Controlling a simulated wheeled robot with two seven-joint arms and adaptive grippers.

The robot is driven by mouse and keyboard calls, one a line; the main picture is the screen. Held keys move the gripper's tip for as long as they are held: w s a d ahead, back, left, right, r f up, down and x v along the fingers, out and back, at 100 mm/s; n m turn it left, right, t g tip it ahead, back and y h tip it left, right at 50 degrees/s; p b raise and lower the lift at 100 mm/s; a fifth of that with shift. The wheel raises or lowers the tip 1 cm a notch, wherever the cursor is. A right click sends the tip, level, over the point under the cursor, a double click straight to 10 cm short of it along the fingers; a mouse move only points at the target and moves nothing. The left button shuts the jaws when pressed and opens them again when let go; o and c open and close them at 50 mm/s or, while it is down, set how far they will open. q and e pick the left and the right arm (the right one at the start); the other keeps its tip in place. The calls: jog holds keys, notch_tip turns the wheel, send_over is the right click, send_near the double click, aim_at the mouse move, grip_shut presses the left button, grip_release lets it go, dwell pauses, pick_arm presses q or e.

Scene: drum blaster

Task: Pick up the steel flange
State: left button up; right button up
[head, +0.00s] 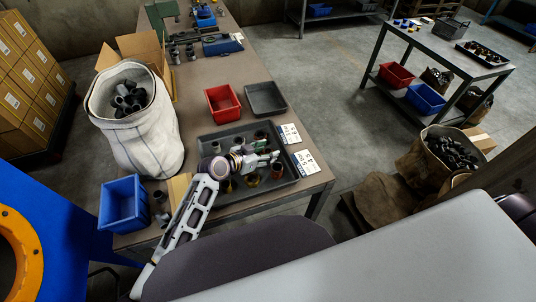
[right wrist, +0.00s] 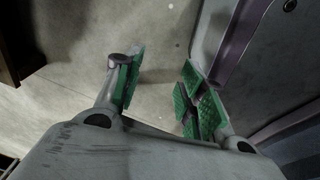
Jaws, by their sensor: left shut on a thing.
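My left gripper (head: 266,158) reaches over the dark tray (head: 222,203) on the workbench in the head view. It is shut on a small grey metal piece, apparently the steel flange, mostly hidden between the green-padded fingers. Several grey and brass-coloured fittings stand in the tray around and below the gripper. My right gripper (right wrist: 162,82) shows in the right wrist view, its green-padded fingers apart with nothing between them. It hangs over bare floor, away from the workbench items.
A red bin (head: 222,104) and an empty grey tray (head: 265,98) stand behind the dark tray. A white sack (head: 140,135) of dark fittings and a blue bin (head: 123,204) stand at the left. White label cards (head: 304,161) lie along the tray's right side.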

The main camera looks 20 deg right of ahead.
aim_at(265, 152)
pick_arm(q)
jog(key=shift+f, duration=0.1)
jog(key=shift+c, duration=0.7)
jog(key=shift+r, duration=0.45)
notch_tip(265, 152, up, 8)
jog(key=shift+f+p, duration=0.1)
jog(key=shift+p, duration=0.3)
jog(key=shift+r, duration=0.7)
pick_arm(e)
jog(key=shift+s+d+r, duration=0.1)
jog(key=shift+s+d, duration=0.4)
jog(key=shift+d, duration=0.25)
jog(key=shift+a, duration=0.15)
